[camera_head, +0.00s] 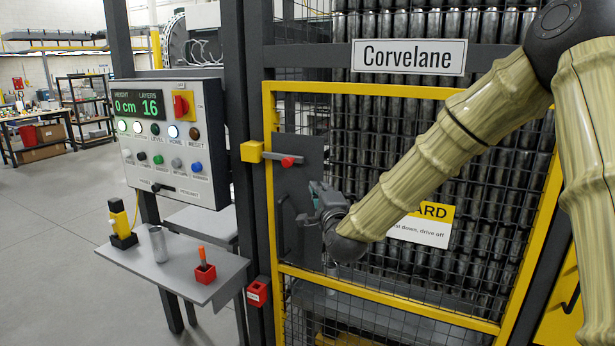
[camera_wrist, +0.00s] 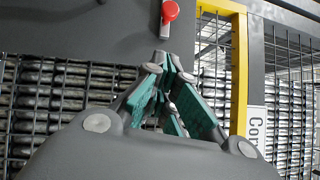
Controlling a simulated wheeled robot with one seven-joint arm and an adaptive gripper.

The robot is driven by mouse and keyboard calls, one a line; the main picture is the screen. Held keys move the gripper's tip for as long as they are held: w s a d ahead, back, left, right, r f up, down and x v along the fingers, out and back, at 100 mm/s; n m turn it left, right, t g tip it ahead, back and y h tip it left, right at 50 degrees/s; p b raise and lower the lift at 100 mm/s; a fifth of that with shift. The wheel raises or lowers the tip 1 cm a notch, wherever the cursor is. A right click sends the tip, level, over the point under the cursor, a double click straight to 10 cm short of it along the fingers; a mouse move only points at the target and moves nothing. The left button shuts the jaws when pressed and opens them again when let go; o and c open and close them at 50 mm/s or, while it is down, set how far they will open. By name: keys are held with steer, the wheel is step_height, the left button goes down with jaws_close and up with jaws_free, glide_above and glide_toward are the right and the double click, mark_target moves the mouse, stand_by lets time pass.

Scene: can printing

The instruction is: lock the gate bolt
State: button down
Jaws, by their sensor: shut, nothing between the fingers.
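The gate bolt is a grey bar with a red knob (camera_head: 287,162) on the gate's dark plate (camera_head: 308,155). In the head view the bar runs left across the yellow gate frame to a yellow block (camera_head: 251,151) near the dark post. I cannot tell how deep the bar sits in the block. My gripper (camera_head: 305,220) is below and right of the knob, in front of the plate, apart from the knob. In the wrist view the knob (camera_wrist: 170,11) is beyond the closed fingertips (camera_wrist: 168,62). My gripper is shut and empty.
A dark upright handle (camera_head: 281,215) is on the plate, close to my gripper's left. A control panel (camera_head: 170,135) stands left of the gate. Below it, a shelf (camera_head: 180,275) holds a can (camera_head: 158,244) and a red holder (camera_head: 205,273). Wire mesh fills the gate.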

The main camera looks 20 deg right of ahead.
steer(key=p, duration=0.5)
glide_toward(297, 161)
steer(key=d, duration=0.3)
steer(key=w, duration=0.1)
steer(key=w+a+p, duration=0.1)
steer(key=w, duration=0.1)
steer(key=shift+a+r+p, duration=0.15)
steer(key=shift+a+p, duration=0.15)
steer(key=shift+w+a+r+p, duration=0.1)
steer(key=shift+w+a+p, duration=0.25)
steer(key=shift+a, duration=0.1)
steer(key=shift+w, duration=0.2)
steer(key=shift+a, duration=0.2)
